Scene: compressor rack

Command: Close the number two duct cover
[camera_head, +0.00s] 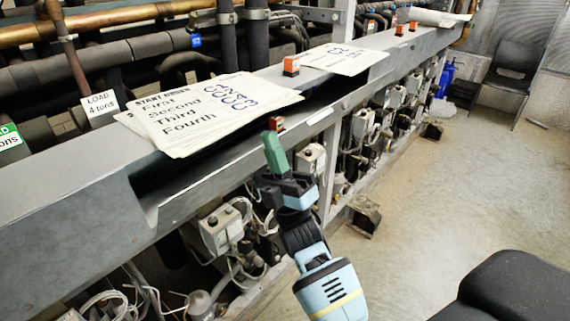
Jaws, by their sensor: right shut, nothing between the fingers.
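A long grey metal duct (75,215) runs along the rack from lower left to upper right. Dark openings show in it below and beside a stack of papers (205,110) headed "START ORDER". No number marking a cover as number two is readable, so I cannot tell which section that is. My right gripper (274,150), with green fingers, is shut and empty. It appears in front of the duct's front edge, by a small orange-red block (277,124); whether it touches the duct is unclear. My left gripper is out of view.
A second sheet (343,59) and an orange switch (291,66) sit farther along the duct. Grey boxes and cables (222,230) hang below it. Pipes run behind. A dark chair (515,285) stands at lower right. The floor (470,175) right of the rack is mostly clear.

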